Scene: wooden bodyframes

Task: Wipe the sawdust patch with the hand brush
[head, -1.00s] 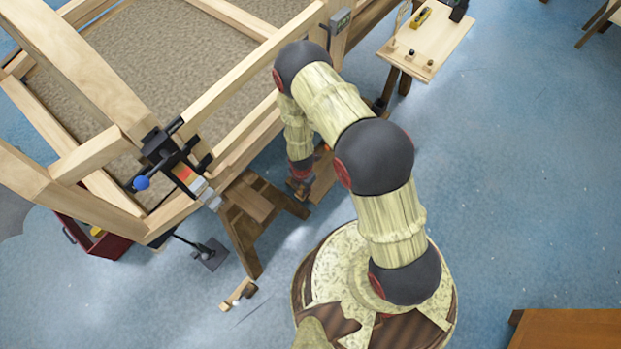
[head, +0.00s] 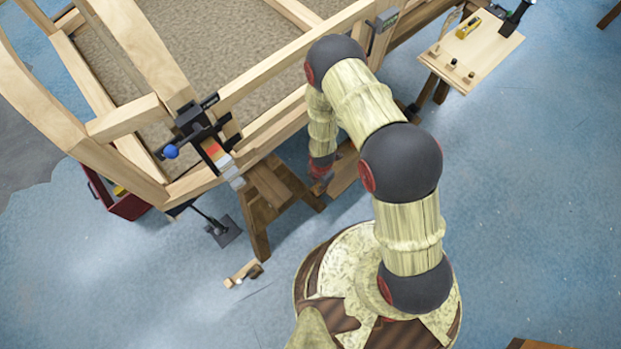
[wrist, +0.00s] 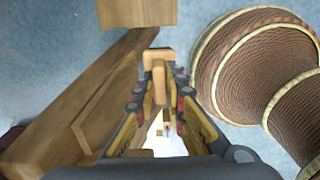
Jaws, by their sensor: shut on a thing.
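My gripper (wrist: 160,95) shows in the wrist view with its two fingers around a wooden piece. That piece has a small block beyond the fingertips and looks like the hand brush (wrist: 157,57); no bristles can be seen. In the head view my arm reaches down beside the large wooden frame, and I cannot make out the gripper's fingers there. I cannot identify the sawdust patch in either view.
The large wooden frame (head: 130,122) fills the upper left on a wooden trestle (head: 257,225). A side table (head: 480,55) with small tools stands upper right. A red box (head: 127,208) and a small wooden object (head: 243,274) are on the blue floor. The right floor is mostly clear.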

